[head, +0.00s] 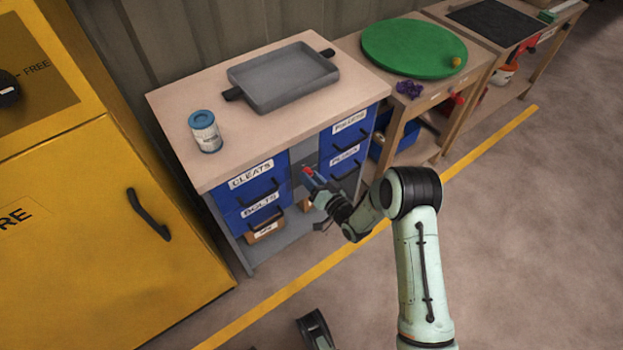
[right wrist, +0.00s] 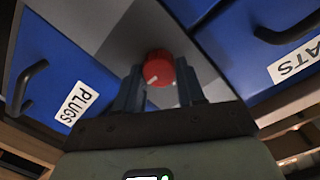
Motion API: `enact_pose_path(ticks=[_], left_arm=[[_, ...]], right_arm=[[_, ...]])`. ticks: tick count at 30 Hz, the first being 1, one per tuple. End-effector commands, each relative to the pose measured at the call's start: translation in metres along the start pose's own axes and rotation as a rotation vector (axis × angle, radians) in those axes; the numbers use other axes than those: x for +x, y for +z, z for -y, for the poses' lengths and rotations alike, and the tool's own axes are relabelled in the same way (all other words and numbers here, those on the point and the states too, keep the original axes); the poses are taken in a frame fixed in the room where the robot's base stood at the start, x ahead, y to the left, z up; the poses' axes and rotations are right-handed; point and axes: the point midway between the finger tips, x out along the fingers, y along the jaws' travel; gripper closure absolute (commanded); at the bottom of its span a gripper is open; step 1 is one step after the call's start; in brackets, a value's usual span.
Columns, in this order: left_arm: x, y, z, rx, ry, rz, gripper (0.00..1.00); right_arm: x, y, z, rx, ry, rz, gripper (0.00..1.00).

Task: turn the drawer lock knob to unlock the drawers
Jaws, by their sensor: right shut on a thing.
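The lock knob (right wrist: 160,68) is red and round with a white mark, set on a grey panel (right wrist: 152,28) between the blue drawers. In the right wrist view it sits between the two fingers of my right gripper (right wrist: 160,88), which is shut on it. The white mark points to the lower left in that view. In the head view my right gripper (head: 312,176) reaches the front of the drawer bench (head: 290,245), and a bit of red shows at its fingertips. The drawers labelled Cleats (head: 252,180) and Plugs (head: 345,158) look closed.
A grey tray (head: 285,75) and a blue-lidded can (head: 205,131) stand on the bench top. A yellow cabinet (head: 110,220) is at the left. A table with a green disc (head: 412,47) stands to the right. The floor in front is clear.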

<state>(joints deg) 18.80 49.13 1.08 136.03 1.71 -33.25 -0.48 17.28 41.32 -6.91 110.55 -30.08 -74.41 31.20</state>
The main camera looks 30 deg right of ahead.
Motion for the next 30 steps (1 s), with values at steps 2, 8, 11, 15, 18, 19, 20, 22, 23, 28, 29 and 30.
enact_pose_path(ticks=[2, 8, 11, 15, 18, 19, 20, 22, 23, 28, 29, 30], left_arm=[[0.000, 0.000, 0.000, 0.000, 0.000, 0.001, 0.57], [0.000, 0.000, 0.000, 0.000, 0.000, 0.001, 0.57], [0.000, 0.000, 0.000, 0.000, 0.000, 0.001, 0.57], [0.000, 0.000, 0.000, 0.000, 0.000, 0.001, 0.57], [0.000, 0.000, 0.000, 0.000, 0.000, 0.000, 0.57], [0.000, 0.000, 0.000, 0.000, 0.000, 0.000, 0.57], [0.000, 0.000, 0.000, 0.000, 0.000, 0.000, 0.57], [0.000, 0.000, 0.000, 0.000, 0.000, 0.000, 0.57], [0.000, 0.000, 0.000, 0.000, 0.001, -0.001, 0.57], [-0.007, -0.007, -0.006, 0.006, 0.011, -0.024, 0.57], [-0.009, -0.010, -0.009, 0.008, 0.015, -0.031, 0.57], [-0.011, -0.013, -0.011, 0.010, 0.019, -0.042, 0.57]], right_arm=[[-0.001, 0.003, -0.001, 0.007, 0.003, 0.008, 0.92], [-0.001, 0.003, -0.001, 0.007, 0.003, 0.008, 0.92], [-0.001, 0.003, -0.001, 0.007, 0.003, 0.009, 0.92], [-0.001, 0.003, -0.001, 0.006, 0.002, 0.007, 0.36], [-0.001, 0.002, 0.000, 0.005, 0.001, 0.005, 0.36], [-0.001, 0.002, 0.000, 0.005, 0.001, 0.005, 0.36], [-0.001, 0.002, 0.000, 0.005, 0.001, 0.005, 0.36], [-0.001, 0.002, 0.000, 0.004, 0.001, 0.004, 0.36], [-0.002, 0.001, 0.000, 0.004, 0.001, 0.004, 0.36], [-0.020, 0.000, -0.001, 0.005, 0.004, 0.005, 0.36], [-0.025, 0.000, -0.001, 0.005, 0.005, 0.005, 0.36], [-0.034, -0.001, 0.000, 0.005, 0.005, 0.005, 0.36]])
